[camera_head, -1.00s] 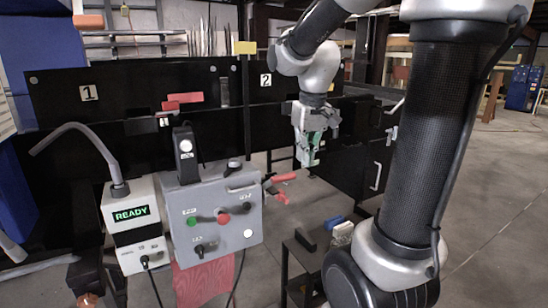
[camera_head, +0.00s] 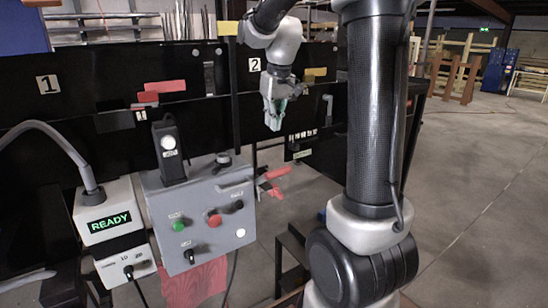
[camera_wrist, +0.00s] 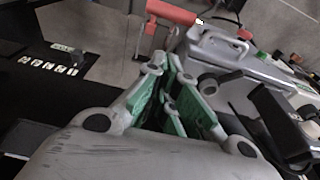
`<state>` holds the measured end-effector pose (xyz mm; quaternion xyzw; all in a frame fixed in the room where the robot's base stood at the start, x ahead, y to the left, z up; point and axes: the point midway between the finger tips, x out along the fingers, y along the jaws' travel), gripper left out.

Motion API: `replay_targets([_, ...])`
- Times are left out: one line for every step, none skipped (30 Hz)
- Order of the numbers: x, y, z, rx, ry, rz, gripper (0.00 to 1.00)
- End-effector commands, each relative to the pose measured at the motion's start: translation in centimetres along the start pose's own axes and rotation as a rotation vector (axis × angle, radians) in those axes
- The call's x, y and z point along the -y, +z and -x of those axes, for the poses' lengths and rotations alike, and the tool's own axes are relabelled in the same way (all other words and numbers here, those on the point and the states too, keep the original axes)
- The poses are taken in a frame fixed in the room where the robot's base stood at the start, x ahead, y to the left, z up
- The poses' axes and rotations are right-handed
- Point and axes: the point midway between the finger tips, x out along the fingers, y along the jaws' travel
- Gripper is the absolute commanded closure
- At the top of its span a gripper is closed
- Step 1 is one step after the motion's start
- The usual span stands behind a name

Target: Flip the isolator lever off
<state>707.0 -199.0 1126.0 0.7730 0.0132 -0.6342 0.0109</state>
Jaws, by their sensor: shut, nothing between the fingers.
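My gripper (camera_head: 273,122) hangs fingers-down in front of the black panel, above and right of the grey control box (camera_head: 206,250). Its green-padded fingers (camera_wrist: 172,88) are together and empty in the wrist view. A red lever-like part (camera_head: 272,174) sticks out beside the right side of the grey box, below the gripper and apart from it. A red bar (camera_wrist: 172,12) shows at the top of the wrist view, beyond the fingers. Another red handle (camera_head: 165,86) is on the black panel. I cannot tell for sure which red part is the isolator lever.
The grey box carries a green button (camera_head: 178,225), a red button (camera_head: 214,219) and black knobs. A black post (camera_head: 235,100) rises behind. Open floor (camera_head: 480,200) lies at the right.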

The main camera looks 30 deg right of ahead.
Motion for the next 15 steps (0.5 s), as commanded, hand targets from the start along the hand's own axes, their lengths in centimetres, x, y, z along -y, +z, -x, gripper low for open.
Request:
replay_targets([0.0, 0.1, -0.9, 0.005, -0.001, 0.000, 1.00])
replay_targets([0.0, 0.1, -1.4, 0.005, -0.001, 0.000, 1.00])
replay_targets([0.0, 0.1, -2.2, 0.005, -0.001, 0.000, 1.00])
replay_targets([0.0, 0.1, -2.9, 0.005, -0.001, 0.000, 1.00])
replay_targets([0.0, 0.1, -3.6, 0.006, -0.001, 0.000, 1.00])
replay_targets([0.0, 0.1, -4.5, 0.005, -0.001, 0.000, 1.00])
replay_targets([0.0, 0.1, -5.1, 0.006, -0.001, 0.000, 1.00])
replay_targets([0.0, 0.1, -5.8, 0.005, -0.001, 0.000, 1.00])
replay_targets([0.1, 0.1, -6.6, 0.005, -0.001, 0.000, 1.00])
replay_targets([0.1, 0.1, -7.3, 0.006, -0.001, 0.000, 1.00])
replay_targets([0.0, 0.1, -7.9, 0.005, -0.001, 0.000, 1.00])
replay_targets([0.1, 0.1, -8.6, 0.005, -0.001, 0.000, 1.00])
replay_targets([0.0, 0.3, -9.1, 0.003, -0.001, 0.000, 1.00])
replay_targets([0.0, 0.8, -9.4, 0.004, -0.001, -0.001, 1.00])
replay_targets([0.0, 1.2, -9.8, 0.002, -0.001, 0.000, 1.00])
